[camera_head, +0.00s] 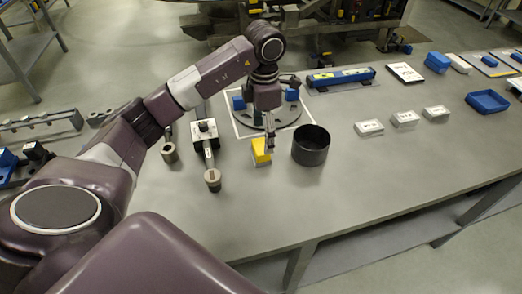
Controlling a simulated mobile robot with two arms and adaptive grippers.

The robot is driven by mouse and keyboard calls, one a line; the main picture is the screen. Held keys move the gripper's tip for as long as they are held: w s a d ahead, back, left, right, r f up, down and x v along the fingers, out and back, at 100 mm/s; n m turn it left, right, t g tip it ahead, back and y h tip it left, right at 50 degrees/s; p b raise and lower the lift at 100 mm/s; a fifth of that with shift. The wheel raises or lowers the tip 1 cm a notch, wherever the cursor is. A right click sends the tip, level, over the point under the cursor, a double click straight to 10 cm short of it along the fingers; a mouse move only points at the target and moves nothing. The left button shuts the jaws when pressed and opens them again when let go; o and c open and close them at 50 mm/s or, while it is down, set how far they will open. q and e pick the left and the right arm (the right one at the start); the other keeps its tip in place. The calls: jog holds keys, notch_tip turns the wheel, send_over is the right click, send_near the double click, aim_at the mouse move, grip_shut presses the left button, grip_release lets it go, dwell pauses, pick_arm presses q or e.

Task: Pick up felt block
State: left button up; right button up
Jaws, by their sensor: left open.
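A small yellow block (260,151) with a pale lower edge stands on the grey workbench (340,222); it looks like the felt block. My left gripper (269,144) points down at the right side of this block, its fingers close to it. The jaws are open, but they are too small to tell whether the block is between them. My right gripper is not in view.
A black round cup (310,146) stands just right of the gripper. Behind it is a round turret plate (287,113) with blue blocks. A metal gauge-like tool (208,148) lies left. White labelled blocks (404,119) stand right. The front right bench is clear.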

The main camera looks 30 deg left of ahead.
aim_at(261, 146)
pick_arm(q)
jog(key=shift+s+f+p, duration=0.15)
jog(key=shift+f+p, duration=0.25)
jog(key=shift+f, duration=0.45)
jog(key=f, duration=0.1)
jog(key=f+p, duration=0.1)
jog(key=f, duration=0.1)
jog(key=shift+s+a+f+p, duration=0.1)
jog(key=shift+a+f+p, duration=0.15)
jog(key=shift+a+p, duration=0.05)
jog(key=shift+f, duration=0.5)
jog(key=c, duration=1)
jog(key=shift+c, duration=1.4)
